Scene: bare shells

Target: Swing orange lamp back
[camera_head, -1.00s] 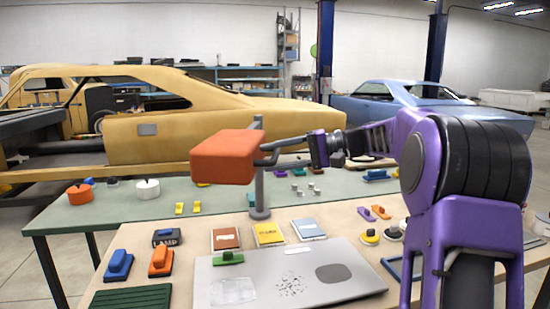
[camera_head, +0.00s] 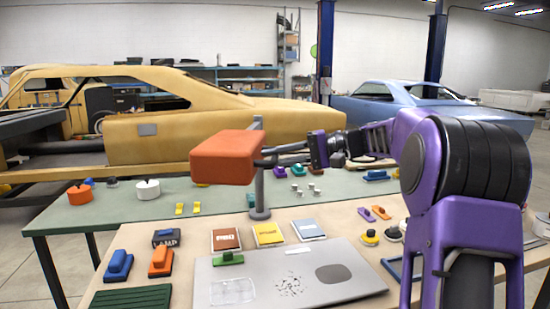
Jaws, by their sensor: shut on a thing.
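The orange lamp head (camera_head: 226,158) is a box-shaped shade on a grey upright post (camera_head: 259,185) with a round base. It hangs above the table, left of the post. My gripper (camera_head: 268,156) reaches in from the right and is shut at the right side of the lamp head, in front of the post. What it grips looks like a small part on the lamp's side, but the contact is too small to see clearly. The purple wrist of my arm is right of the post.
A grey panel (camera_head: 350,282) lies below the lamp, with brown, yellow and blue-grey cards behind it. Blue and orange blocks (camera_head: 161,260) sit at left. A green table (camera_head: 120,205) with small parts stands behind. The air left of the lamp is clear.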

